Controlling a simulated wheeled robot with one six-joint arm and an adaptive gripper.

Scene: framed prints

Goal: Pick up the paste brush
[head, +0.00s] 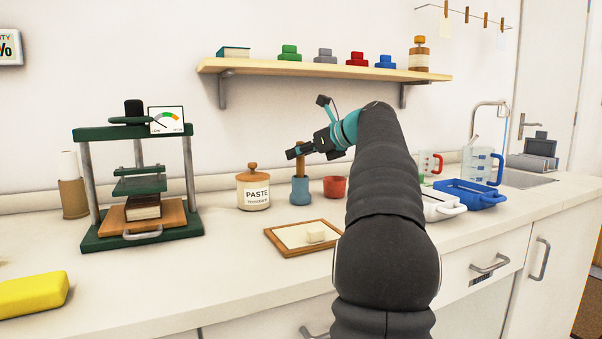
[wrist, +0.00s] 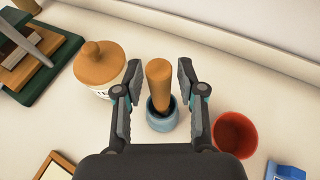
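The paste brush (wrist: 158,82) has a thick brown wooden handle and stands upright in a small blue pot (wrist: 162,119); its lower end is hidden in the pot. In the head view the brush (head: 299,163) rises from the blue pot (head: 300,191) on the counter, partly covered by my gripper. My gripper (wrist: 158,78) is open, with one finger on each side of the handle. Gaps show between the fingers and the handle in the wrist view. In the head view my gripper (head: 297,152) is at the level of the handle's upper part.
A paste jar (head: 254,190) with a wooden lid stands left of the blue pot, and a red cup (head: 335,187) stands close on its right. A wooden-framed tray (head: 286,245) lies in front. A green press (head: 135,195) stands further left. A shelf (head: 330,70) hangs above.

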